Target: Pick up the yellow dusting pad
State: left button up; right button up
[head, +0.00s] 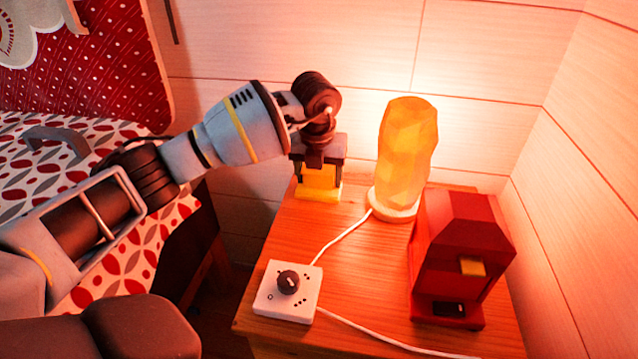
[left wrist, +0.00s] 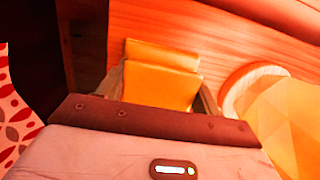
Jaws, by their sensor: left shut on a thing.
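The yellow dusting pad (head: 318,190) is at the back left corner of the wooden nightstand, with a block-like upper part and a wider flat base. My left gripper (head: 320,172) comes down on it from above and is shut on its upper part, one finger on each side. In the left wrist view the pad (left wrist: 160,85) sits between the fingers, with wood behind it. I cannot tell whether its base still touches the nightstand. My right gripper is not in view.
A glowing orange lamp (head: 407,145) stands on a white base just right of the pad. A red machine (head: 460,255) and a white dial box (head: 288,292) with a white cable stand on the nightstand (head: 365,285). A patterned bed (head: 75,165) is at left; walls close the back and right.

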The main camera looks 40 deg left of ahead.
pick_arm(q)
jog(key=shift+r, duration=0.15)
jog(key=shift+c, duration=0.2)
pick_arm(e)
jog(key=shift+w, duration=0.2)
pick_arm(q)
jog(key=shift+r, duration=0.2)
notch_tip(320, 180, up, 3)
jog(key=shift+r+p, duration=0.1)
jog(key=shift+p, duration=0.85)
jog(key=s+d+r+p, duration=0.1)
jog(key=s+d+p, duration=0.3)
jog(key=s+d, duration=0.4)
jog(key=s, duration=0.5)
jog(key=shift+s+d+p, duration=0.2)
jog(key=shift+s+p, duration=0.1)
jog(key=shift+p, duration=0.1)
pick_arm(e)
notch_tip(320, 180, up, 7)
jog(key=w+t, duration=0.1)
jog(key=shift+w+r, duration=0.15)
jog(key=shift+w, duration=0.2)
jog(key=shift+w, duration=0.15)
